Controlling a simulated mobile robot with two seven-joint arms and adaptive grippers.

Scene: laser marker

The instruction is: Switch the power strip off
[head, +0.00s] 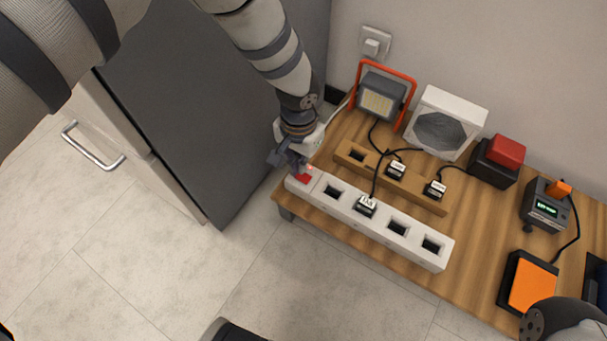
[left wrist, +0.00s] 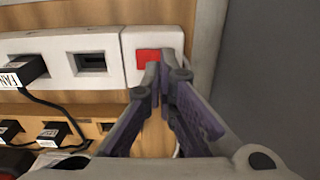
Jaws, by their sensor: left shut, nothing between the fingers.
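The white power strip (head: 380,226) lies along the front edge of the wooden table, with a red switch (head: 304,178) at its left end. One plug labelled FAN (head: 365,206) sits in it; the other sockets that show look empty. My left gripper (head: 294,167) is shut and empty, right at the switch end. In the left wrist view the closed fingertips (left wrist: 164,68) overlap the lower right part of the red switch (left wrist: 148,57). I cannot tell whether they touch it or hover just above. The power strip (left wrist: 60,48) runs left from there. My right gripper is not in view.
A wooden socket block (head: 350,162) with labelled plugs lies behind the strip. A work lamp (head: 381,97), a white fan box (head: 445,123), a red-topped box (head: 500,160), a small display device (head: 545,205) and an orange pad (head: 531,284) stand around it. A grey cabinet (head: 215,90) stands left.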

